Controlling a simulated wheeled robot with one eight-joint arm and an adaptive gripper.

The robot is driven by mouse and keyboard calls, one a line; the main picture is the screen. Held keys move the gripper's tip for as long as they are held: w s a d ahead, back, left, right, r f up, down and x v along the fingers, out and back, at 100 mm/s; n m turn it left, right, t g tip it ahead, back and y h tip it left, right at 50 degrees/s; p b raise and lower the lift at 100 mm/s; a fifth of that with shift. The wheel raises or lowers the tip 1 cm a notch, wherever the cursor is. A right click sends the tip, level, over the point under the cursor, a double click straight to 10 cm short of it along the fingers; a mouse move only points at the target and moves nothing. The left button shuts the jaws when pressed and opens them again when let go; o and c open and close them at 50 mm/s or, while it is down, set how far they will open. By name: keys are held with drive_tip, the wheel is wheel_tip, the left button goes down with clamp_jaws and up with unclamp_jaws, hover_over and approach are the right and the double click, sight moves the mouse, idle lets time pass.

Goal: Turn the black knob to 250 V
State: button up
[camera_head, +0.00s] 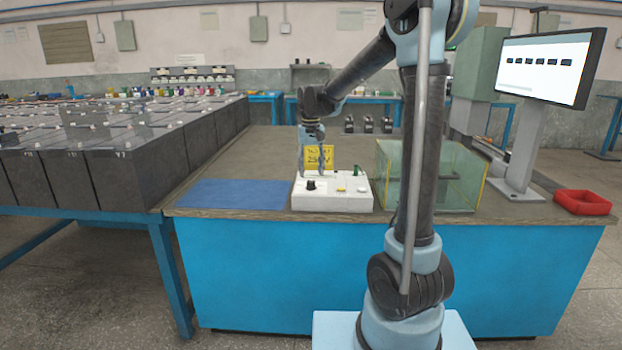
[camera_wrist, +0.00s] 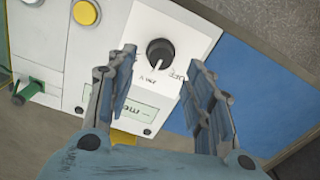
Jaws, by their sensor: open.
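The black knob (camera_head: 311,185) is on the left part of a white instrument box (camera_head: 335,204) on the bench. In the wrist view the knob (camera_wrist: 160,52) is round, with a white pointer line and small printed marks around it that I cannot read fully. My gripper (camera_head: 312,174) is above the box, pointing down. In the wrist view its two fingers (camera_wrist: 163,75) are spread on either side of the knob's area, with nothing between them. I cannot tell their exact height above the knob. A yellow sign (camera_head: 320,157) reading 250 V stands behind the box.
A blue mat (camera_head: 236,194) lies left of the box. A glass tank (camera_head: 460,190) stands close on the right. A yellow button (camera_wrist: 86,13) and a green part (camera_wrist: 30,89) are also on the box. A monitor (camera_head: 545,65) and a red tray (camera_head: 583,202) are farther right.

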sight(311, 181)
wheel_tip(311, 181, up, 8)
idle(0.4)
drive_tip(key=shift+f, duration=0.1)
drive_tip(key=s+d+f+t, duration=0.1)
drive_tip(key=s+d+f, duration=0.3)
drive_tip(key=s+d, duration=1.1)
drive_tip(key=s+d+f, duration=0.3)
drive_tip(key=s+f, duration=0.4)
drive_tip(key=s, duration=0.1)
drive_tip(key=s+d+f+m+t, duration=0.1)
drive_tip(key=s+d+f, duration=0.2)
drive_tip(key=s+f, duration=0.5)
drive_tip(key=shift+s+d+m, duration=0.2)
drive_tip(key=shift+s+m, duration=0.1)
drive_tip(key=shift+s, duration=0.25)
